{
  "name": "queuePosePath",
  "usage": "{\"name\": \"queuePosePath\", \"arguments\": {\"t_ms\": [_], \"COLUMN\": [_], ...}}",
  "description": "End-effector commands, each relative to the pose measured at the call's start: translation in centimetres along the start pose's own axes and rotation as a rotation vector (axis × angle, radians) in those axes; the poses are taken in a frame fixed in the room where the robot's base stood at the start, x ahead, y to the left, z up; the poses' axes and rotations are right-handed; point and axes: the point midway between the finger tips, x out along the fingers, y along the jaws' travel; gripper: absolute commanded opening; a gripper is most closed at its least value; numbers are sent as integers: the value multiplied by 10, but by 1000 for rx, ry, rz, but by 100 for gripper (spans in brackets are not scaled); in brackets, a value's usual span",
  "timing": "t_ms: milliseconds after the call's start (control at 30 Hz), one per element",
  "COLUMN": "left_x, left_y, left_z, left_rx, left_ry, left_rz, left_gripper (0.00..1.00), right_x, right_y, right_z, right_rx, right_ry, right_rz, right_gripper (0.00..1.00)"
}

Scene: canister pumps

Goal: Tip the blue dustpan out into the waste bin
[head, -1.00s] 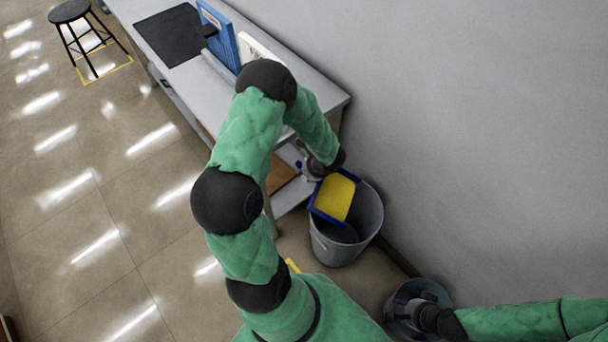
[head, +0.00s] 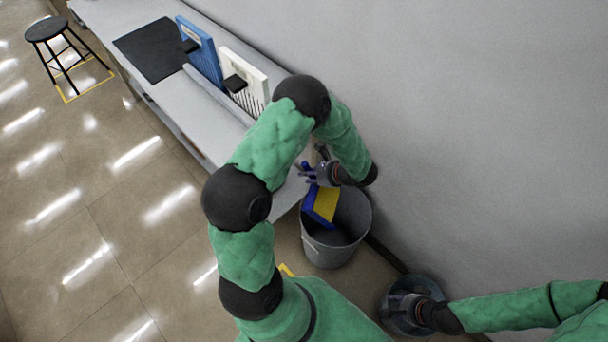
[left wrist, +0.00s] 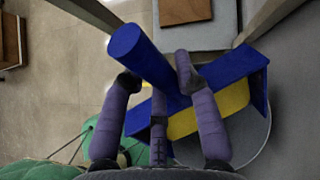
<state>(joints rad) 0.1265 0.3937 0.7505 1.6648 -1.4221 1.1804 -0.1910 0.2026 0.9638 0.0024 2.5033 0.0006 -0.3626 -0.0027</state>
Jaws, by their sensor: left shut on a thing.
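The blue dustpan (head: 311,211), with a yellow face (head: 325,205), hangs tilted over the mouth of the grey waste bin (head: 325,254). My left gripper (head: 308,173) is shut on its blue handle; in the left wrist view the purple fingers (left wrist: 165,90) close around the handle (left wrist: 138,52). The pan's blue wall and yellow part (left wrist: 228,101) show beyond the fingers. I cannot tell whether loose waste lies in the pan or in the bin. My right gripper (head: 402,308) is low at the right, its fingers too dark to read.
A round grey-blue container (head: 431,286) stands on the floor around my right gripper. A long bench (head: 180,100) holds a black mat (head: 150,48), a blue panel (head: 199,52) and a white panel (head: 243,78). The wall is close on the right. A stool (head: 47,30) stands far left.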

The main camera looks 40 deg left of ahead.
Motion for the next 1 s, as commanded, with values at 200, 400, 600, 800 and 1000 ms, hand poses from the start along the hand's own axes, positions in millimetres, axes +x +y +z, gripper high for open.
{"name": "queuePosePath", "arguments": {"t_ms": [200,400,600,800,1000], "left_x": [-16,-32,-47,-62,-77], "left_y": [-4,-8,-10,-14,-17], "left_z": [-9,-16,-24,-30,-37], "left_rx": [18,31,47,62,78], "left_ry": [-88,-168,-249,-330,-411], "left_rz": [3,8,15,20,26], "left_gripper": [0,0,0,0,0], "right_x": [5,10,15,21,25], "right_y": [2,3,5,8,9], "right_z": [0,0,-1,-1,-1], "right_rx": [0,0,0,0,0], "right_ry": [0,0,0,0,0], "right_rz": [0,0,0,0,0], "right_gripper": [35,35,35,35,35]}}
